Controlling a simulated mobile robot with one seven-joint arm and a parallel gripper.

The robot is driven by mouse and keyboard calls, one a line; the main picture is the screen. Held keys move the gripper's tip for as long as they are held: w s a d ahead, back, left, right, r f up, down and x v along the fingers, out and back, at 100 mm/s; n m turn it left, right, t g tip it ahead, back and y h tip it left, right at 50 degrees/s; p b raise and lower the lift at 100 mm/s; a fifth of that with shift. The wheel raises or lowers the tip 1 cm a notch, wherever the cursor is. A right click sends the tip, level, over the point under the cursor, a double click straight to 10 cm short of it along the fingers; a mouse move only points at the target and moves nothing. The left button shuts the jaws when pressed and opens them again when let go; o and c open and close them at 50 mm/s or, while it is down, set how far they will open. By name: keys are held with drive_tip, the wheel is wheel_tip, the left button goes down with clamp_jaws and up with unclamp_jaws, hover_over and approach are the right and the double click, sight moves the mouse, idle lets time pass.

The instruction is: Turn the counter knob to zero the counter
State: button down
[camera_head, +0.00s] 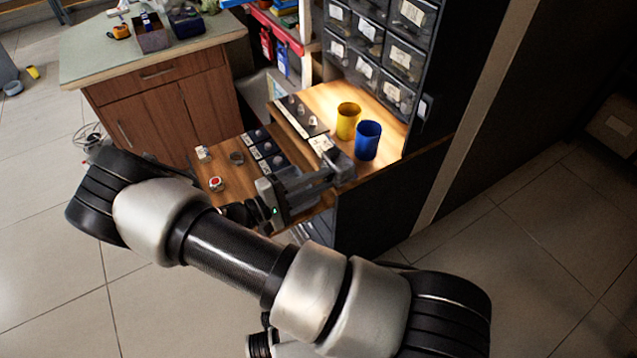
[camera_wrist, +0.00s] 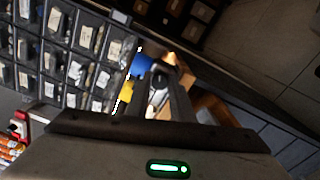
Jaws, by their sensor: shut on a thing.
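My gripper (camera_head: 333,174) reaches over the wooden bench from the left, its two fingers pointing right. At the fingertips is a small dark grey device that looks like the counter (camera_head: 346,168), just in front of the blue cup. In the wrist view the fingers (camera_wrist: 160,88) are closed around a small pale grey part, likely the counter knob (camera_wrist: 157,96). The fingers hide most of the knob and the counter's face, so its reading cannot be seen.
A yellow cup (camera_head: 348,121) and a blue cup (camera_head: 367,140) stand close behind the fingertips. Labelled drawers (camera_head: 378,45) rise behind them. A red-topped button (camera_head: 215,184) and several small fittings lie on the bench to the left. A wooden cabinet (camera_head: 160,105) stands further left.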

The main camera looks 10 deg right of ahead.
drive_tip(key=m+b, duration=0.1)
drive_tip(key=m, duration=0.4)
drive_tip(key=shift+f+m, duration=0.1)
drive_tip(key=shift+m, duration=0.2)
idle(0.5)
drive_tip(key=c, duration=1.5)
unclamp_jaws()
drive_tip(key=shift+c, duration=0.2)
drive_tip(key=p+v, duration=0.1)
drive_tip(key=v, duration=1.6)
drive_tip(key=shift+a, duration=0.25)
